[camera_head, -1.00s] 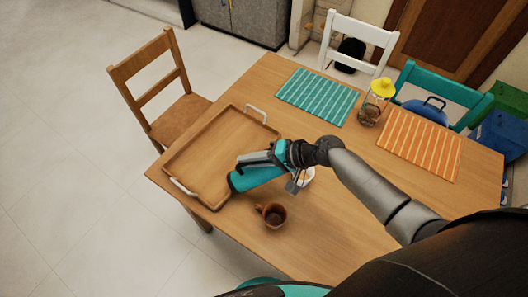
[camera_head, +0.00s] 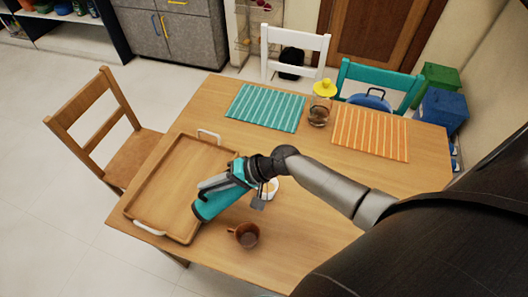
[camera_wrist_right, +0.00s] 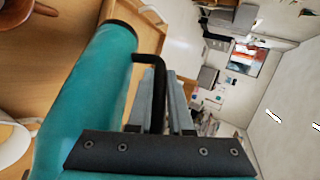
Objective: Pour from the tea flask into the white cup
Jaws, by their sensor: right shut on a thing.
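The teal tea flask (camera_head: 217,204) is held tilted, well off upright, by my right gripper (camera_head: 217,182) above the table near the tray's right side. In the right wrist view the flask (camera_wrist_right: 88,95) fills the left side, and the gripper's fingers (camera_wrist_right: 162,95) are shut around its black handle (camera_wrist_right: 150,58). The white cup (camera_head: 270,187) stands on the table just right of the gripper, partly hidden by it. An edge of the white cup (camera_wrist_right: 10,142) shows at the far left of the wrist view. My left gripper is not in view.
A brown mug (camera_head: 246,236) stands near the front of the table. A wooden tray (camera_head: 180,150) with white handles lies on the left. A yellow-topped jar (camera_head: 320,105) stands between teal (camera_head: 266,107) and orange (camera_head: 370,133) placemats. Chairs stand around the table.

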